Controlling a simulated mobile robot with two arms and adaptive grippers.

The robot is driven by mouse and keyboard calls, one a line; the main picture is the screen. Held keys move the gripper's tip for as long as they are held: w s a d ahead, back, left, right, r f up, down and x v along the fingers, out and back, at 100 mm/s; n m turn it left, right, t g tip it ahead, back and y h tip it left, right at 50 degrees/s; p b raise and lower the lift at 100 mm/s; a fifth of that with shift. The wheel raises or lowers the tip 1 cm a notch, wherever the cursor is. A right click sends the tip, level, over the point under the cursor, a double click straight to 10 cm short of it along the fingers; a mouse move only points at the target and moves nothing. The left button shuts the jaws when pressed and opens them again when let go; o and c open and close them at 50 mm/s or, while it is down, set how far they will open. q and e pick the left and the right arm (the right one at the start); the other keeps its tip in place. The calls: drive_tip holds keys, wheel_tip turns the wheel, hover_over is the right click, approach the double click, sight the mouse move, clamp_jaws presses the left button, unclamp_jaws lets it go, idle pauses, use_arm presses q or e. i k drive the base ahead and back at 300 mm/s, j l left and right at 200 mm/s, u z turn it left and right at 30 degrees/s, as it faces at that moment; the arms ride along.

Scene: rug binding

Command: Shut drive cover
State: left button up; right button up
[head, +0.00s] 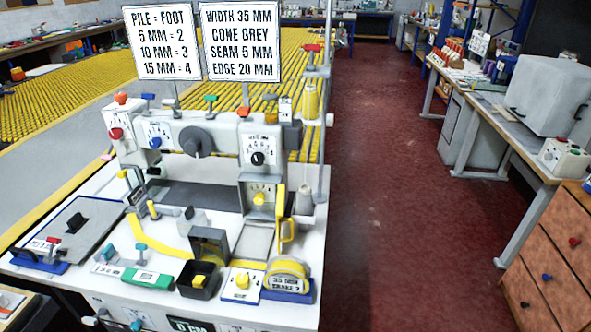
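The sewing machine (190,140) stands on a pale bench at centre left. No part is readably labelled as the drive cover, so I cannot tell which one it is. A dark square flap (209,244) stands upright on the bench, left of a flat grey plate (257,239). A yellow-framed panel (287,232) stands upright at the right of that plate. A grey flat lid with a black handle (73,222) lies at the bench's left. Neither of my grippers is in view.
A black open box (198,281), a yellow knob (242,282) and a yellow tape roll (287,276) crowd the bench's front. Two signs (200,43) stand above the machine. The red floor (400,200) to the right is clear, up to orange drawers (550,255).

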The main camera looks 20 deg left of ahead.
sight(286, 220)
drive_tip(key=i+l+u, duration=0.25)
drive_tip(key=u, duration=0.25)
drive_tip(key=i+l+u, duration=0.25)
drive_tip(key=u, duration=0.2)
drive_tip(key=i+l+u, duration=0.15)
drive_tip(key=l+u, duration=0.35)
